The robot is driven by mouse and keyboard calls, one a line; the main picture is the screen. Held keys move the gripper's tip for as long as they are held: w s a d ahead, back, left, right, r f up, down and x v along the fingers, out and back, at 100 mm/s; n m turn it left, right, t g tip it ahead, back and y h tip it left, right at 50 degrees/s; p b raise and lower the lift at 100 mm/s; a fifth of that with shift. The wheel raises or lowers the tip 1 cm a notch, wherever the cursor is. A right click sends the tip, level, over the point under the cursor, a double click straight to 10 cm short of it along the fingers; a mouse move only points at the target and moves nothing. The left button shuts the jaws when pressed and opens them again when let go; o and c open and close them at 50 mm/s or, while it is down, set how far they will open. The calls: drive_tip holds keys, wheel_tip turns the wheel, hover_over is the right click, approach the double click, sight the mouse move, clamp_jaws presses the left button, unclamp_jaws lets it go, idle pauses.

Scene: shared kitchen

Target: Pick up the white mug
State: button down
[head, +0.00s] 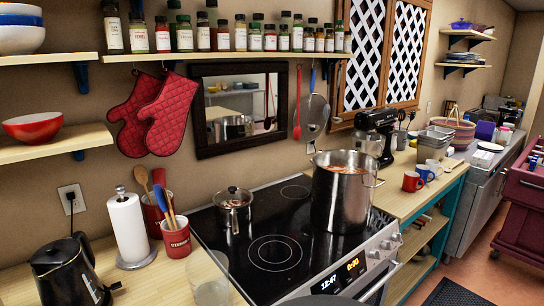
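On the wooden counter right of the stove, a small mug that looks white with blue on it (425,173) stands just right of and behind a red mug (411,182). Another small pale item (434,165) is close behind it, too small to make out; I cannot tell which of the two is the plain white mug. My gripper does not show in the head view, so its opening and its distance from the mugs are hidden.
A large steel pot (338,205) and a small pan (233,212) stand on the black stove (275,250), left of the mugs. The counter's front edge is close to the red mug.

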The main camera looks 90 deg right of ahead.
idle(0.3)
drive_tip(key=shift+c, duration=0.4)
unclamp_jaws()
